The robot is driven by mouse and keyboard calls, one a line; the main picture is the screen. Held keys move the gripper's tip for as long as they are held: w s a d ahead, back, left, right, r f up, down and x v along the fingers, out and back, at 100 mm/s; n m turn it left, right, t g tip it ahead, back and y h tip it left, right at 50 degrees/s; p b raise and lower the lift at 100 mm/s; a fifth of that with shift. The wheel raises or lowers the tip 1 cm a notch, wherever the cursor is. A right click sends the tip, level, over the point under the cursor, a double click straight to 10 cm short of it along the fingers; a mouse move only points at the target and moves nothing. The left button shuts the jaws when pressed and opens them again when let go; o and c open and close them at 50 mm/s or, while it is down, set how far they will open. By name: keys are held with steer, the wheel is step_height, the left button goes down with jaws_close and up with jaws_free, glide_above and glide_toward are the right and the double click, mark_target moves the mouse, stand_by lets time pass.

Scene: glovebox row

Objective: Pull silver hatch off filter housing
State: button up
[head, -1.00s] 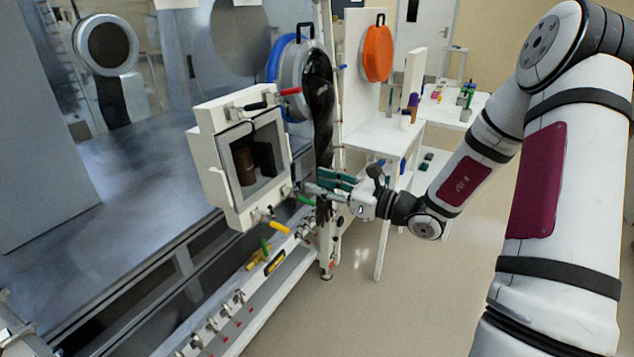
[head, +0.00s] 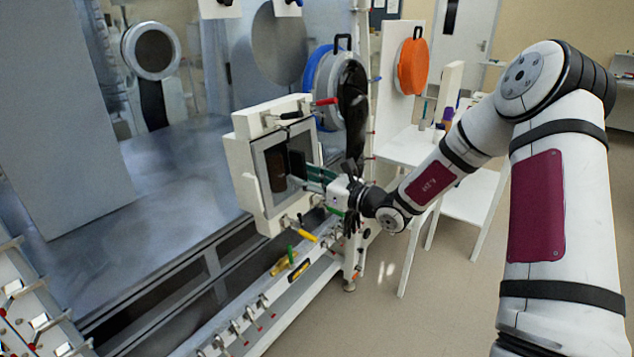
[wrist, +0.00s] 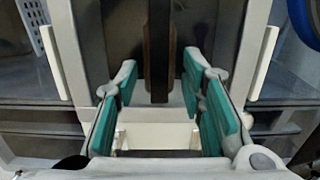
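The white filter housing (head: 242,172) stands left of my gripper in the head view. Its front carries the silver hatch (head: 259,172), a grey-edged square with a dark, glossy middle. A black upright bar (head: 297,165) stands out from the hatch; the wrist view shows it too (wrist: 158,50). A brown shape shows beside the bar, perhaps a reflection. My gripper (head: 304,180) is at the hatch's lower right front. In the wrist view, its green-padded fingers (wrist: 160,78) are spread apart, one on each side of the bar's line. I see no contact with the bar.
A white table (head: 405,148) is at the right. Open floor lies in front.

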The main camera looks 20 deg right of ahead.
steer(key=shift+w+a, duration=0.1)
steer(key=shift+c, duration=0.3)
steer(key=shift+r, duration=0.1)
jaws_close()
